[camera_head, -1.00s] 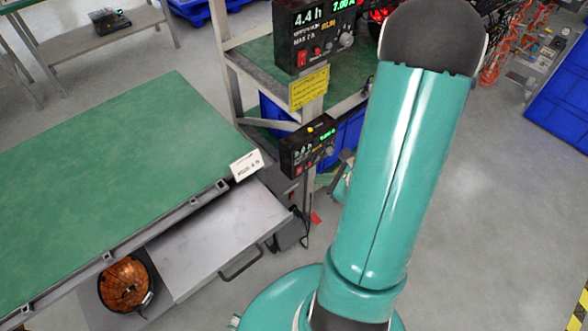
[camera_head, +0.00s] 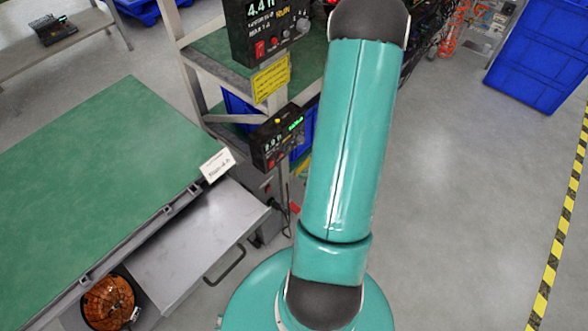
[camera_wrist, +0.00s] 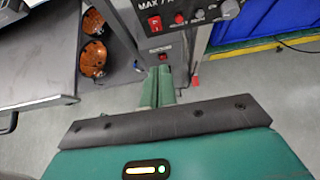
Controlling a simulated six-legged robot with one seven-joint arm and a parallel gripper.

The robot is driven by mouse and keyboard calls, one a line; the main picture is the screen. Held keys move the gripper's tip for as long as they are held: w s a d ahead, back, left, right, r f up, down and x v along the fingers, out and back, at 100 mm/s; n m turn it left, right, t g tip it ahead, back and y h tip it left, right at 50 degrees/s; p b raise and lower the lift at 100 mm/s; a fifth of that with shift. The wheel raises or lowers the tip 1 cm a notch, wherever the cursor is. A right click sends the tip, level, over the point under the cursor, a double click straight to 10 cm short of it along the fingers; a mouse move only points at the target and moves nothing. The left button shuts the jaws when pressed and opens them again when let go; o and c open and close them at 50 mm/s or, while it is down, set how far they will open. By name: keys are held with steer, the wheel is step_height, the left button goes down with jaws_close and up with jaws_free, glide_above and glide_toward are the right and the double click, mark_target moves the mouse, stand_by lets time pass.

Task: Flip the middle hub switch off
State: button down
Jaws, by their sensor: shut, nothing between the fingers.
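In the wrist view, my gripper (camera_wrist: 161,72) is shut and empty, its teal fingers together. Its tips appear just below a small red switch (camera_wrist: 163,57) on a grey box (camera_wrist: 157,42); contact cannot be told. A black control unit (camera_wrist: 190,12) with a larger red rocker switch (camera_wrist: 155,24) and knobs is above. In the head view, a lower black unit (camera_head: 278,140) with a green display hangs on the rack, below a bigger unit (camera_head: 268,28) with its own red switch (camera_head: 260,48). Which switch is the middle hub's, and its position, I cannot tell. My arm hides the gripper there.
A green-topped table (camera_head: 100,175) with a grey drawer-like shelf (camera_head: 195,245) is on the left. An orange round item (camera_head: 108,303) lies low at the left. A yellow label (camera_head: 271,78) hangs on the rack. Blue crates (camera_head: 540,50) stand at the far right; the right floor is clear.

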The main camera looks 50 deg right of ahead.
mark_target(272, 161)
steer(key=x, duration=0.3)
steer(key=w+r+x, duration=0.1)
steer(key=x, duration=0.7)
steer(key=shift+w+a+r, duration=0.15)
steer(key=shift+w+r, duration=0.1)
steer(key=shift+r, duration=0.1)
steer(key=shift+w, duration=0.45)
steer(key=shift+w+r, duration=0.1)
steer(key=shift+w+r, duration=0.1)
steer(key=shift+w, duration=0.2)
steer(key=shift+s, duration=0.1)
steer(key=shift+r, duration=0.1)
steer(key=shift+r, duration=0.65)
